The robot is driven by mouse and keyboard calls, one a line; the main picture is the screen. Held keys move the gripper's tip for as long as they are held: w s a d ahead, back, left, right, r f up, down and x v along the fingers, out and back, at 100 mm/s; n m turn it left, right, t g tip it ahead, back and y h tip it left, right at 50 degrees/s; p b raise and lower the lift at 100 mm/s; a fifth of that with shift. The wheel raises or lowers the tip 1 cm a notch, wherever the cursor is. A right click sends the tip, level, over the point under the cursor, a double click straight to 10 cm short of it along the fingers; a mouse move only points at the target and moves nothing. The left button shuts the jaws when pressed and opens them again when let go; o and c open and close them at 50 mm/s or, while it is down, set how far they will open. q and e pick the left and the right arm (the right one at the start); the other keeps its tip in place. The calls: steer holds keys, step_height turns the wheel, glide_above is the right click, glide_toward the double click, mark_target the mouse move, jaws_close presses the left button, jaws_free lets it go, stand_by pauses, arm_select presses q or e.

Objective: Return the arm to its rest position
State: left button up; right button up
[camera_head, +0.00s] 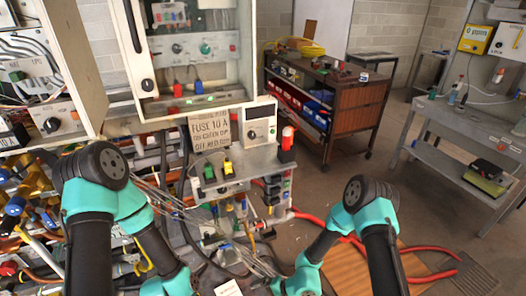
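My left arm (131,208) comes in from the lower left, bends at a high elbow, and its forearm runs down past the bottom edge. My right arm (377,212) comes in from the lower right, bends at its elbow, and its forearm slopes down and left to the bottom edge. Both grippers are below the picture, so their fingers and anything in them are hidden. The visible arm links are apart from each other.
An open cabinet (195,47) and a panel with a cardboard sign (209,131) stand ahead. Dense cables and pipes surround my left arm. Red hoses (430,249) lie near my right arm. A brown workbench (352,105) and grey table (440,117) stand behind; floor between is clear.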

steer(key=s+d+n+g+h, duration=0.3)
steer(key=s+d+h, duration=0.2)
steer(key=s+d, duration=0.6)
steer(key=w+d+r+n+t+h, duration=0.1)
steer(key=w+d+r, duration=0.1)
steer(key=d, duration=0.3)
steer(key=w+d+r+n+t+h, duration=0.1)
steer(key=d+r+t, duration=0.1)
steer(key=d, duration=0.4)
steer(key=shift+w+d+r+t+h, duration=0.3)
steer(key=shift+w+r, duration=0.05)
steer(key=shift+r, duration=0.1)
arm_select(q)
steer(key=shift+c, duration=0.3)
